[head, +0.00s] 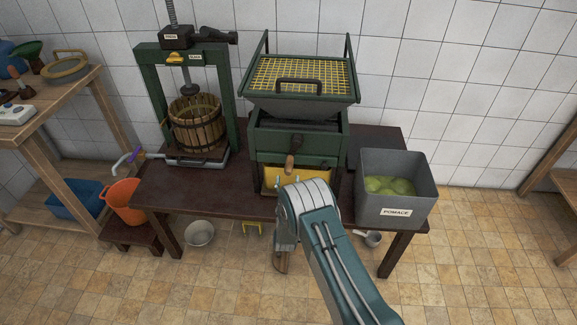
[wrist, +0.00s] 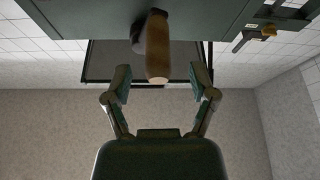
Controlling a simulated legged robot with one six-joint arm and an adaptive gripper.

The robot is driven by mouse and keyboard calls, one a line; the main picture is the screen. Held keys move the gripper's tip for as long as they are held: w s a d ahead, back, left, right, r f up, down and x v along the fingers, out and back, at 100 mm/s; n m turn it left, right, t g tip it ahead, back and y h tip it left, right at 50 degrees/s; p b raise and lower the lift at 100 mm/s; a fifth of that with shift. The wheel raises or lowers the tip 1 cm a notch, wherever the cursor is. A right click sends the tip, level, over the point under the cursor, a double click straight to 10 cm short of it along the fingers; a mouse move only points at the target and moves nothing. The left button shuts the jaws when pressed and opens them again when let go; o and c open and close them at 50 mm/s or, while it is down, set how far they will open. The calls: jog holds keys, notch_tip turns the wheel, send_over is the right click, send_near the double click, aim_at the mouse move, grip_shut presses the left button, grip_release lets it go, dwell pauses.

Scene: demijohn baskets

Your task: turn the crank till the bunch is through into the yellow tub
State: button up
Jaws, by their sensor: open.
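The green crusher (head: 298,145) stands on the dark table, with a yellow grid (head: 300,76) over its grey hopper. Its crank has a brown wooden handle (head: 290,162) on the front, low down. The yellow tub (head: 268,177) is under the crusher, partly hidden by my arm. I see no bunch on the grid; inside the hopper is hidden. In the wrist view my gripper (wrist: 160,84) is open, with a finger on each side of the handle's free end (wrist: 157,50); the handle looks ungripped. In the head view my fingers are not clear.
A grey pomace bin (head: 395,205) with pale green lumps stands right of the crusher. A basket press (head: 196,125) stands to the left. An orange bucket (head: 125,202) is on a low stool. A white bowl (head: 200,234) lies on the floor.

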aim_at(289, 155)
jog(key=x, duration=0.5)
jog(key=shift+w+d+r, duration=0.1)
jog(key=shift+w, duration=0.1)
grip_shut()
